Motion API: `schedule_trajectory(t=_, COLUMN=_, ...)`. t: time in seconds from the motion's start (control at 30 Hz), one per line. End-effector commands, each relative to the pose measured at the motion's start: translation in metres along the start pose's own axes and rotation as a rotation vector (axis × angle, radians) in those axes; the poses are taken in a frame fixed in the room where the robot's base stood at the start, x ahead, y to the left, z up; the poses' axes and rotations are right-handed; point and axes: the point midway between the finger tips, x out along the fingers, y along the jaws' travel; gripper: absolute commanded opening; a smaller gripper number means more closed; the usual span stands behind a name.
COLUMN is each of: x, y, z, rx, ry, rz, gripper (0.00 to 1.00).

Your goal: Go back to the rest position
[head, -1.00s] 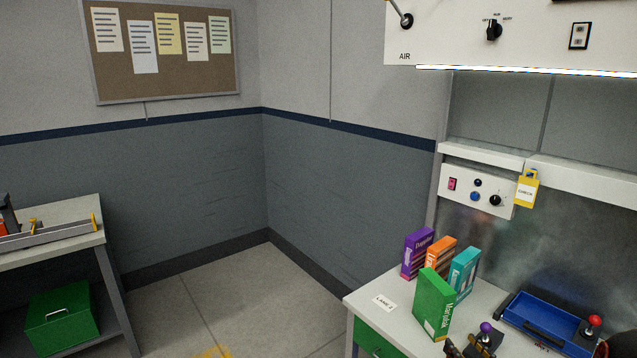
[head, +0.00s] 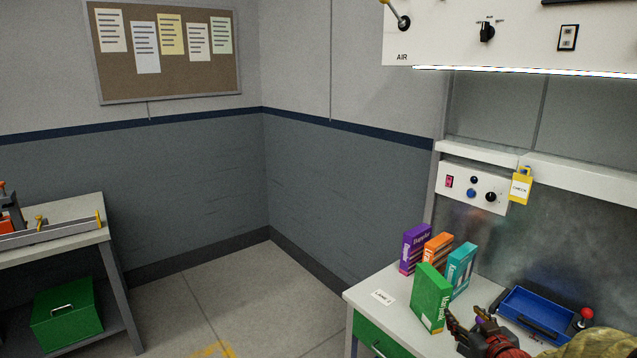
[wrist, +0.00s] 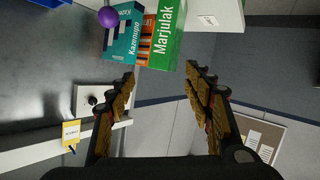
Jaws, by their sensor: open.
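My gripper (head: 476,327) is at the lower right of the head view, in front of the workbench and close to the green box (head: 430,297). In the wrist view my gripper (wrist: 163,80) has its fingers spread wide with nothing between them. The green box, lettered "Marjulak" (wrist: 168,40), stands beyond the fingertips, beside the teal box (wrist: 123,32). I cannot tell in the head view whether a finger touches the green box.
Purple (head: 415,248) and orange (head: 437,250) boxes stand behind the green one. A blue tray (head: 540,313) and a red-knobbed lever (head: 586,315) are to the right. A control panel (head: 472,188) with a yellow tag (head: 521,187) is above. The floor (head: 240,300) at left is clear.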

Motion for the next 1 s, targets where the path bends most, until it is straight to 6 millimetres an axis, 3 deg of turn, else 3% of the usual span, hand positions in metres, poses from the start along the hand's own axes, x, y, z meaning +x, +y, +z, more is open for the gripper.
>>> schedule_trajectory(t=0.03, x=-0.014, y=-0.004, z=-0.021, rx=-0.012, ry=-0.032, rz=0.028, gripper=0.52)
schedule_trajectory(t=0.1, x=-0.035, y=-0.008, z=-0.036, rx=-0.011, ry=-0.097, rz=0.068, gripper=0.52)
schedule_trajectory(t=0.3, x=-0.114, y=-0.038, z=-0.057, rx=0.039, ry=-0.286, rz=0.129, gripper=0.52)
schedule_trajectory(t=0.47, x=-0.194, y=-0.081, z=-0.055, rx=0.104, ry=-0.438, rz=0.107, gripper=0.52)
schedule_trajectory(t=0.6, x=-0.267, y=-0.127, z=-0.04, rx=0.157, ry=-0.568, rz=0.036, gripper=0.52)
schedule_trajectory(t=0.7, x=-0.311, y=-0.155, z=-0.027, rx=0.18, ry=-0.646, rz=-0.024, gripper=0.52)
schedule_trajectory(t=0.83, x=-0.348, y=-0.178, z=-0.015, rx=0.195, ry=-0.713, rz=-0.084, gripper=0.52)
schedule_trajectory(t=1.0, x=-0.364, y=-0.188, z=-0.008, rx=0.2, ry=-0.745, rz=-0.112, gripper=0.52)
